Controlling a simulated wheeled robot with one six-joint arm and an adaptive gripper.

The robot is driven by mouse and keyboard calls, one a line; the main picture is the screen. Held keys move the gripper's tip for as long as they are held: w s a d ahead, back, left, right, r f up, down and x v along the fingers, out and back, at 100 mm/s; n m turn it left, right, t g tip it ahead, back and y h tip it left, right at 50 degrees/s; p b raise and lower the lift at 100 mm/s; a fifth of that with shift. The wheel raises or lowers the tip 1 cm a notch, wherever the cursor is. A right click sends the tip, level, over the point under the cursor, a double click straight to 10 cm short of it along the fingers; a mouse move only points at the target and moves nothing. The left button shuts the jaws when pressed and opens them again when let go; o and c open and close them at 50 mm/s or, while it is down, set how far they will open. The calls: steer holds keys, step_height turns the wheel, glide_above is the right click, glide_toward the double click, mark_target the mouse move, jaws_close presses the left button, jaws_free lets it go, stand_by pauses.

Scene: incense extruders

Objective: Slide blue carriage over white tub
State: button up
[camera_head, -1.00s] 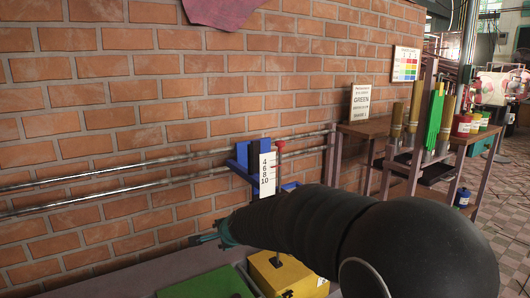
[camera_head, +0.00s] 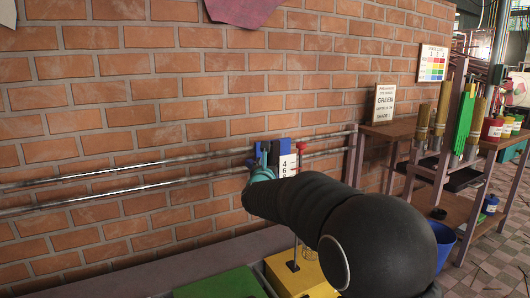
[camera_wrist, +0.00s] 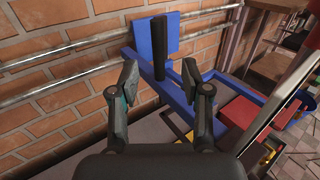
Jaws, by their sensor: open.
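The blue carriage (camera_head: 284,146) sits on two horizontal metal rails along the brick wall, near their right end. It carries a white scale plate with numbers (camera_head: 288,166). In the wrist view the blue carriage (camera_wrist: 153,50) has a black upright handle (camera_wrist: 159,60). My gripper (camera_head: 264,172) is at the carriage's left front and hides part of it. In the wrist view my gripper (camera_wrist: 160,77) is open, with a finger on either side of the handle in the picture. I cannot tell whether the handle lies fully between them. I cannot make out a white tub.
Below the rails are a green block (camera_head: 222,284) and a yellow block (camera_head: 300,272). A shelf (camera_head: 385,131) with a "GREEN" sign (camera_head: 384,104) is at the rails' right end. The rails (camera_head: 120,178) are clear to the left.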

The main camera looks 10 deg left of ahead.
steer(key=w+p, duration=0.1)
steer(key=w, duration=0.5)
steer(key=w+p, duration=0.2)
steer(key=w, duration=0.4)
steer(key=shift+w+a, duration=0.2)
steer(key=shift+w, duration=0.05)
jaws_close()
